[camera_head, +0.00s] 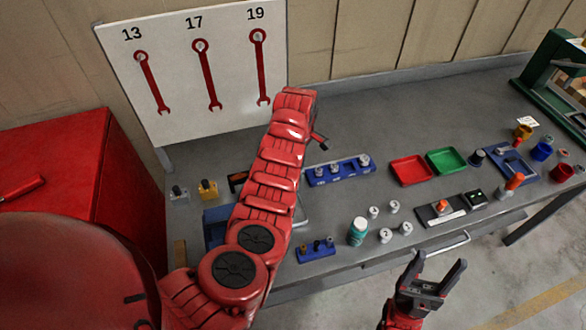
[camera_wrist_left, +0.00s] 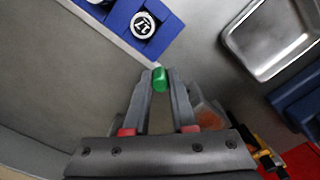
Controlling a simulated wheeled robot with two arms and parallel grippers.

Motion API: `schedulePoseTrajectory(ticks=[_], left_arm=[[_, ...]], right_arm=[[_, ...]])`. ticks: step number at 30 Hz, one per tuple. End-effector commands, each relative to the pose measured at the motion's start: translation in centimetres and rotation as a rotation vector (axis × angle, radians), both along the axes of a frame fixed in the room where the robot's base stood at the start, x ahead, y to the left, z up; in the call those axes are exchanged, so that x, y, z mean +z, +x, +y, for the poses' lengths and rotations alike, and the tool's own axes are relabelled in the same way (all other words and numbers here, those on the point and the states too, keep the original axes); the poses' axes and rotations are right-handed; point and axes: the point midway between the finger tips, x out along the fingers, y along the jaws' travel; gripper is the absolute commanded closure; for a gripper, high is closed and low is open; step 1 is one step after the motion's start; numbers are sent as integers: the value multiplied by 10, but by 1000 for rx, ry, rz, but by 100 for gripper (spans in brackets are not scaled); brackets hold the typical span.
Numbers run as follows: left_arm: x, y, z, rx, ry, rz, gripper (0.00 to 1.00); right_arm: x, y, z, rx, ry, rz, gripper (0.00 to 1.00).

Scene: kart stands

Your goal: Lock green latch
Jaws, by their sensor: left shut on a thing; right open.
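The green latch (camera_wrist_left: 160,80) shows in the left wrist view as a small green rounded piece. It sits between the fingertips of my left gripper (camera_wrist_left: 160,84), which is shut on it. Whatever the latch is fixed to is not clear. In the head view the green latch and left fingertips are hidden behind my red left arm, which reaches over the workbench. My right gripper (camera_head: 440,263) is open and empty, in front of the bench's front edge.
Near the left fingertips is a blue socket holder (camera_wrist_left: 150,28); a metal tray (camera_wrist_left: 262,40) lies to its right. On the grey workbench (camera_head: 400,130) are a red tray (camera_head: 411,170), a green tray (camera_head: 446,161) and a teal bottle (camera_head: 357,232). A wrench board (camera_head: 185,80) stands behind.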

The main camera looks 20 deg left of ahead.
Motion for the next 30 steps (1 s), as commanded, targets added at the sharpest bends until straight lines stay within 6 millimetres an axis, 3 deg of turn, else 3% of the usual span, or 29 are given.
schedulePoseTrajectory(ticks=[9,10,12,23,26,30], left_arm=[[0,3,-4,-2,-2,-4,100],[0,3,-4,-2,-2,-4,70],[0,3,-4,-2,-1,-4,63],[9,4,-3,-1,-1,-8,63],[23,4,-4,-2,0,-7,63],[59,6,-4,-1,-1,-15,63]], right_arm=[[-3,0,0,0,0,0,34],[-3,0,0,0,0,0,34],[-3,0,0,0,0,0,34],[-8,0,0,0,0,0,34],[-16,0,0,0,0,0,34],[-31,0,0,0,0,0,34]])
